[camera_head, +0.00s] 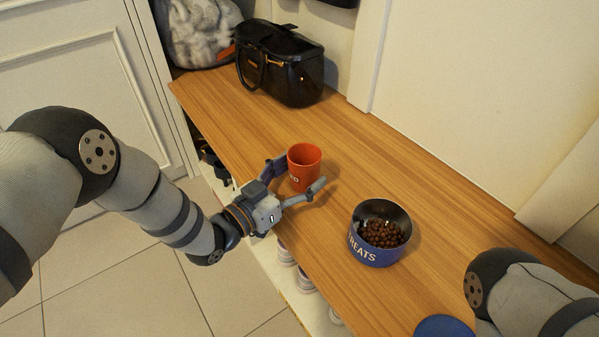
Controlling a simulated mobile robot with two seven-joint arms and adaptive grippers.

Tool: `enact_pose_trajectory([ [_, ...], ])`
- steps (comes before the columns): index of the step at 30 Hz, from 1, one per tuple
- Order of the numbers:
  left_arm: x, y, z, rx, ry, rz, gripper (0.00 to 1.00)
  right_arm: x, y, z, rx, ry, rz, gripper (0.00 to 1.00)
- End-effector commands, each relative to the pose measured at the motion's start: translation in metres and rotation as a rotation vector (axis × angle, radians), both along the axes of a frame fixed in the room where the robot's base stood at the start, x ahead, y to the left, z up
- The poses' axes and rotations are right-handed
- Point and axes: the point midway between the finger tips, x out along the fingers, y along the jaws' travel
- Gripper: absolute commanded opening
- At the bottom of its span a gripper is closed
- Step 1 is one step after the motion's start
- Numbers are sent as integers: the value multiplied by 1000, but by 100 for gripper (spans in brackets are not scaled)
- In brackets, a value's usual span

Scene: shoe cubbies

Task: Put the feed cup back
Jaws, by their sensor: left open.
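The feed cup (305,164) is a red-orange cup with white lettering, standing upright on the wooden bench top (400,161). My left gripper (300,177) is open, with one finger on each side of the cup's lower part. I cannot tell whether the fingers touch it. A blue bowl marked TREATS (375,250) stands to the right of the cup, holding brown pellets (382,233). My right arm shows at the lower right, but its gripper is out of view.
A blue disc, perhaps a lid (444,327), lies at the bottom edge. The bench between handbag and cup is clear. Shoes sit in the cubbies below.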

Motion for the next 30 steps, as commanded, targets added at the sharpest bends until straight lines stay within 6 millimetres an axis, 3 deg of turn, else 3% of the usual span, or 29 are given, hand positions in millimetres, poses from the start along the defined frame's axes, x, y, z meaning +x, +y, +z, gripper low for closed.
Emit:
enact_pose_trajectory([
  [9,-56,60,0,2,4,4,70,7,-1,23,-3,-35,-2,36],
  [13,-74,77,-2,3,3,2,70,9,-2,27,-4,-41,-3,36],
  [18,-83,85,-3,1,2,2,70,9,-2,28,-4,-43,-3,36],
  [30,-83,85,-3,1,1,1,70,10,-2,28,-5,-44,-3,36],
])
